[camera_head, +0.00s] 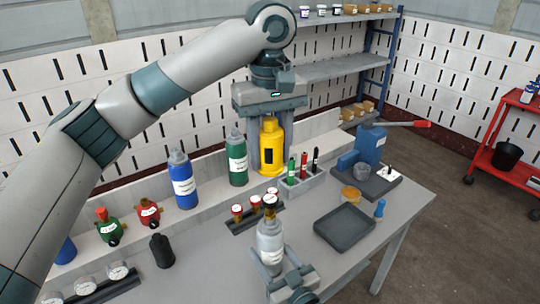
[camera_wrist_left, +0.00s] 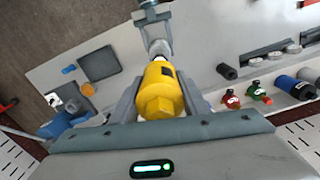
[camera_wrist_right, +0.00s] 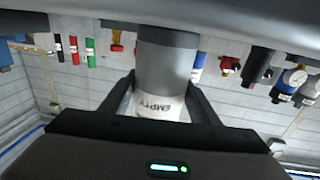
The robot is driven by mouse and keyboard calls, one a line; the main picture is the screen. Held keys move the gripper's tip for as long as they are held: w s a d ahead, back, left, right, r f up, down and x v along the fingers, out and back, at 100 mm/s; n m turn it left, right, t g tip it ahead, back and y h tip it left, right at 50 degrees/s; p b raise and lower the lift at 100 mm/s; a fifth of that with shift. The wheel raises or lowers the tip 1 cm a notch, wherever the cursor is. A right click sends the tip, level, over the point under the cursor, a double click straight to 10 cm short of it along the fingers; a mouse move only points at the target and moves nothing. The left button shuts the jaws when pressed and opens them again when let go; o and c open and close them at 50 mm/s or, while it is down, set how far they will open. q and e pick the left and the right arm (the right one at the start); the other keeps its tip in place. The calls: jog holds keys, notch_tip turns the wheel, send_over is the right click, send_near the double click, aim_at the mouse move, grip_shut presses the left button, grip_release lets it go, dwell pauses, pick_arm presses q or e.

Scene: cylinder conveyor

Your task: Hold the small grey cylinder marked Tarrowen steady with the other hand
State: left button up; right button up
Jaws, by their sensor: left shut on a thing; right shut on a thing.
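The small grey cylinder (camera_head: 270,240) stands upright near the front of the table, with a white label on its side. My left gripper (camera_head: 271,150) is shut on a yellow cylinder-like piece (camera_head: 268,142), farther back and apart from the grey one. In the left wrist view the yellow piece (camera_wrist_left: 160,92) shows a hex-shaped end between the fingers.
A rack of small red-topped fittings (camera_head: 237,211) stands just behind the grey cylinder. A dark tray (camera_head: 344,229) is to its right, and a blue vise-like device (camera_head: 366,148) farther back. Blue (camera_head: 182,183) and green (camera_head: 237,160) cylinders stand along the back. The table's front right is clear.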

aim_at(270, 118)
pick_arm(q)
jog(key=shift+r, duration=0.6)
pick_arm(e)
jog(key=o, duration=1.2)
jog(key=shift+o, duration=0.2)
jog(key=v, duration=1.2)
pick_arm(q)
jog(key=shift+r+p, duration=2.5)
jog(key=shift+p, duration=0.45)
pick_arm(e)
jog(key=shift+r, duration=3)
jog(key=shift+f, duration=0.15)
